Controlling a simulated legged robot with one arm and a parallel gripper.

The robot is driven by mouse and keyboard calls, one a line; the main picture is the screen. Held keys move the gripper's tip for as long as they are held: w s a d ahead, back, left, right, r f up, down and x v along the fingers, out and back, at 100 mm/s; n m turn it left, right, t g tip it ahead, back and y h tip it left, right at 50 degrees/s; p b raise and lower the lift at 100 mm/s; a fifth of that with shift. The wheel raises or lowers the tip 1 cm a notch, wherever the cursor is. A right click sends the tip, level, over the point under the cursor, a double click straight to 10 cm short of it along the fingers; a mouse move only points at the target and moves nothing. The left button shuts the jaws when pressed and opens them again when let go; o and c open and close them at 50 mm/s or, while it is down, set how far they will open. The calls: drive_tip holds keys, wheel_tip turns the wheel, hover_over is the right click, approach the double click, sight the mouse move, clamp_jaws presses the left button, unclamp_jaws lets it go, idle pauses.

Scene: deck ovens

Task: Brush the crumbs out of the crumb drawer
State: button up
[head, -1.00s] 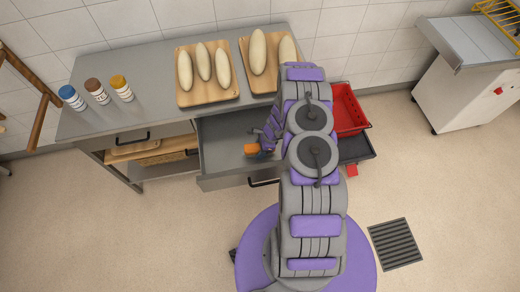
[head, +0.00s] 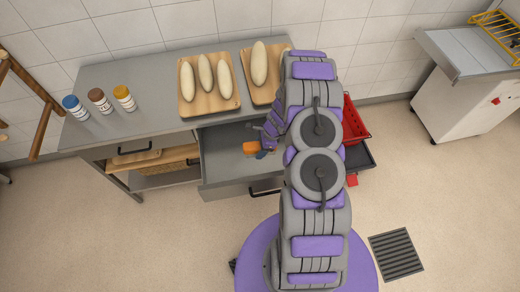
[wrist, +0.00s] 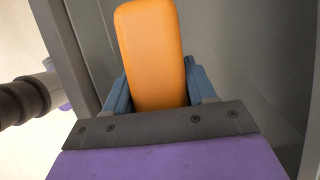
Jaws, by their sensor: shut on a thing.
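The crumb drawer (head: 222,168) is a grey metal drawer pulled out from under the bench, with a dark handle on its front. My gripper (head: 262,152) is down in or just over the drawer, shut on an orange block-shaped thing, seemingly the brush (head: 251,148). In the wrist view, the orange brush (wrist: 152,55) sits between the blue fingers of my gripper (wrist: 158,85), with grey drawer metal around it. Bristles are hidden. I cannot make out crumbs. My arm covers the drawer's right part.
Two boards of pale loaves (head: 209,108) and several capped jars (head: 98,99) stand on the bench (head: 150,110). A red bin (head: 355,122) and a dark open drawer (head: 358,158) are right of my arm. A floor grate (head: 396,254) lies at lower right.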

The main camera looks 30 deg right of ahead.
drive_tip(key=o, duration=0.6)
drive_tip(key=shift+a, duration=0.1)
drive_tip(key=shift+c, duration=0.2)
drive_tip(key=shift+w, duration=0.1)
drive_tip(key=c, duration=0.4)
